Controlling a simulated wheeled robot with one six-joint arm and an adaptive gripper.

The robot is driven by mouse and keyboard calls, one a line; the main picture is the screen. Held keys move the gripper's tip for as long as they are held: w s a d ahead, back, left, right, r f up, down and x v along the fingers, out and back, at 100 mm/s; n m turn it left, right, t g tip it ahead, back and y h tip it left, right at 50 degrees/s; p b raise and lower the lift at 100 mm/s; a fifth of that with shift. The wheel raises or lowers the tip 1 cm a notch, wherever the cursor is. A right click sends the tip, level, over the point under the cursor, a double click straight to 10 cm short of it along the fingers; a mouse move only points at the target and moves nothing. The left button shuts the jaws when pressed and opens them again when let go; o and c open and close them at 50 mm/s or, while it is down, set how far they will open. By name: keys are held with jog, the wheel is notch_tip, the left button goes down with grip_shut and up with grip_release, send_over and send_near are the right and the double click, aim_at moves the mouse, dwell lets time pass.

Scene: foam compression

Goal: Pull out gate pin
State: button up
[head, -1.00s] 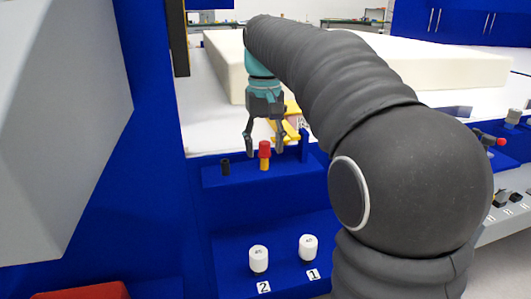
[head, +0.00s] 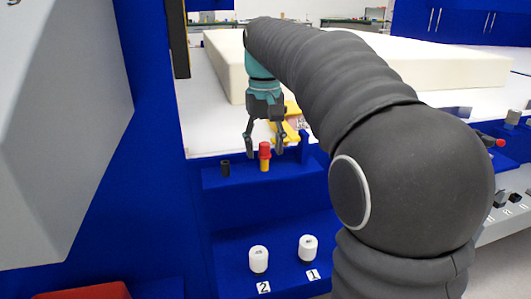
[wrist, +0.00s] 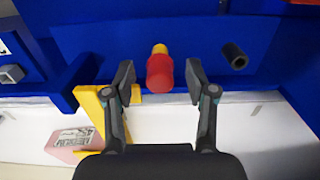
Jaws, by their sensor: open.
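The gate pin (head: 264,151) has a red head on a yellow lower part and stands upright on a blue ledge (head: 215,180). In the wrist view, the red head of the pin (wrist: 160,73) shows between the two fingers. My gripper (head: 264,150) points down with its fingers open on either side of the pin. In the wrist view, a gap shows between each fingertip of the gripper (wrist: 160,85) and the red head. The pin's lower end is hidden in the ledge.
A short black tube (head: 225,168) stands on the ledge left of the pin. A yellow bracket (head: 288,131) and a blue post (head: 304,145) are close on the right. White knobs (head: 258,259) sit on the lower panel. A large cream foam block (head: 430,65) lies behind.

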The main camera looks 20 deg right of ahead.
aim_at(264, 143)
dwell(0.7)
grip_shut()
jog(key=shift+p, duration=0.3)
jog(key=shift+r, duration=0.15)
jog(key=shift+r+p, duration=1.1)
jog(key=shift+r, duration=1.75)
